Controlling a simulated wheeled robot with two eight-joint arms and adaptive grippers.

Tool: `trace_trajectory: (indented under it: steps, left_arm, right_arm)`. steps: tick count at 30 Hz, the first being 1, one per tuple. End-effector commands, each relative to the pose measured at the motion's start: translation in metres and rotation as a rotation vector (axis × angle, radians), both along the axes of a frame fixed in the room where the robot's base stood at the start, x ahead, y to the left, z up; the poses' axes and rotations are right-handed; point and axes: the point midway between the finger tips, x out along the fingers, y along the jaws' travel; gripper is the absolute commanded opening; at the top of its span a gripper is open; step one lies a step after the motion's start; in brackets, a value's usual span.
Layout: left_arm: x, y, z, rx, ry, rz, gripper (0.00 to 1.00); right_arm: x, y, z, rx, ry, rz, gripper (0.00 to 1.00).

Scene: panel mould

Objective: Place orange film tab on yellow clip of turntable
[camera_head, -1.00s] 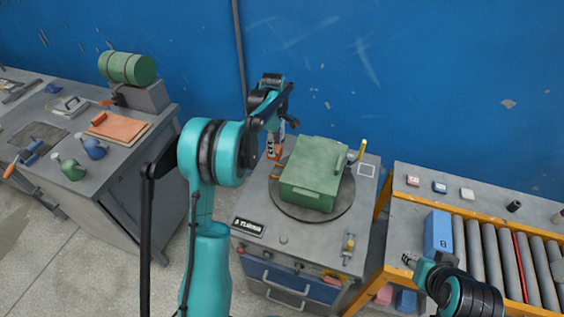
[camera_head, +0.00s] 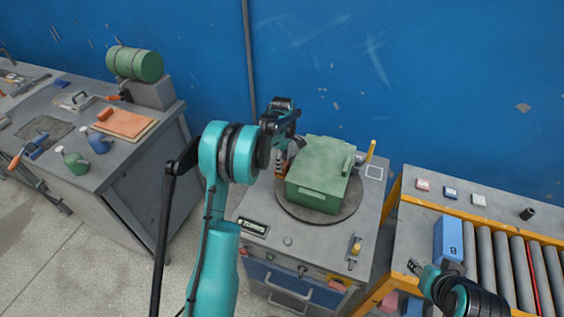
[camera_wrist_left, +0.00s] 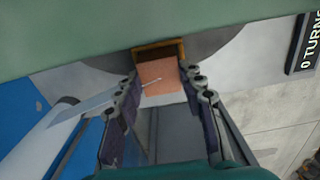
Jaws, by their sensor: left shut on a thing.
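The orange film tab (camera_wrist_left: 160,82) is a flat, pale orange square between the fingertips of my left gripper (camera_wrist_left: 161,74) in the left wrist view. The gripper is shut on it. The yellow clip (camera_wrist_left: 158,49), a dark yellow frame, borders the tab's far edge; I cannot tell whether they touch. A green box (camera_head: 319,170) sits on the turntable. My right gripper (camera_head: 415,267) is small, its jaws unclear.
A yellow lever (camera_head: 371,150) stands behind the box. A roller conveyor (camera_head: 500,260) with a blue block (camera_head: 448,238) is on the right. A grey workbench (camera_head: 140,160) with bottles is on the left. The green box stands close beside my left gripper.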

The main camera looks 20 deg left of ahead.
Motion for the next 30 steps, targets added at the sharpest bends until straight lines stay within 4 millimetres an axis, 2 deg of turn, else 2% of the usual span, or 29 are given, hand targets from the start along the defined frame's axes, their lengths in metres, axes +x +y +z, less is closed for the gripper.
trace_trajectory:
  steps: [5,6,7,8,16,20,23,30]
  left_arm:
    - [0.0,0.0,-0.005,0.0,0.0,0.0,0.09]
    - [0.0,0.0,-0.004,0.0,0.0,0.0,0.49]
    - [0.0,0.0,-0.003,0.0,0.0,0.0,0.57]
    - [0.0,0.0,-0.003,0.0,0.0,0.0,0.59]
    - [0.0,0.0,-0.003,0.0,0.0,0.0,0.59]
    - [0.0,0.0,0.006,0.0,0.0,0.0,0.59]
    - [0.0,0.0,0.023,0.0,0.0,0.0,0.59]
    - [0.0,0.0,0.077,0.0,0.0,0.0,0.59]
  right_arm:
    - [0.0,0.0,-0.004,0.0,0.0,0.0,0.41]
    - [0.0,0.0,-0.003,0.0,0.0,0.0,0.41]
    - [0.0,0.0,-0.003,0.0,0.0,0.0,0.41]
    - [0.0,0.0,-0.003,0.0,0.0,0.0,0.41]
    - [0.0,0.0,-0.002,0.0,0.0,0.0,0.41]
    - [0.0,0.0,0.003,0.0,0.0,0.0,0.41]
    - [0.0,0.0,0.007,0.0,0.0,0.0,0.41]
    - [0.0,0.0,0.02,0.0,0.0,0.0,0.41]
